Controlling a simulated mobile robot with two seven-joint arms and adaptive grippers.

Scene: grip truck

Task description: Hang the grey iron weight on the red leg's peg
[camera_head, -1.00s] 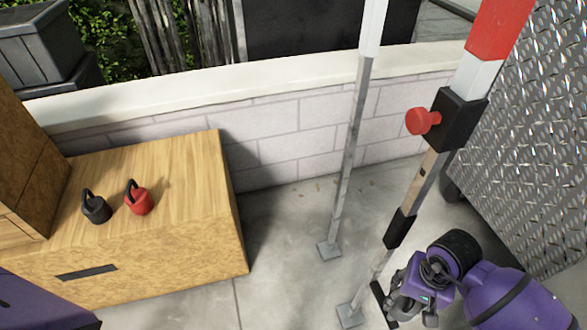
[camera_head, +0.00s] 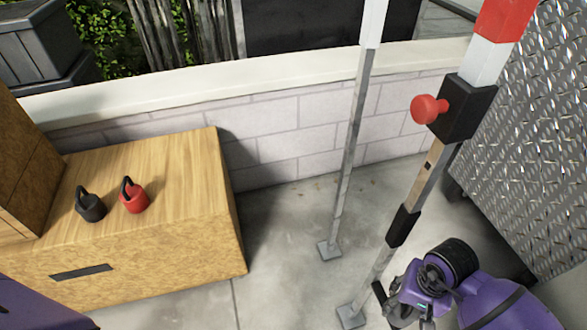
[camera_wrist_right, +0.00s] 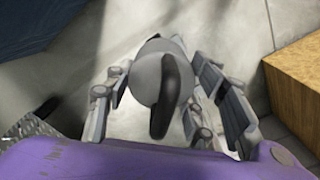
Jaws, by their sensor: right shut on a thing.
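The red peg (camera_head: 428,108) sticks out to the left from a black block (camera_head: 466,108) on the red-and-white leg (camera_head: 491,55). My right gripper (camera_head: 397,308) is low at the right of the head view, below the peg and beside the leg's lower part. In the right wrist view, the grey iron weight (camera_wrist_right: 153,76) with its dark handle (camera_wrist_right: 172,90) sits between the fingers of my right gripper (camera_wrist_right: 160,105), which is shut on it. In the head view the weight is mostly hidden; a small dark part shows beside the fingers. My left gripper is out of view.
A black weight (camera_head: 90,205) and a red weight (camera_head: 134,196) stand on a wooden box (camera_head: 190,165) at the left. A second, thinner pole (camera_head: 347,160) stands left of the leg. A metal tread-plate wall (camera_head: 535,130) is at the right. Floor between box and poles is clear.

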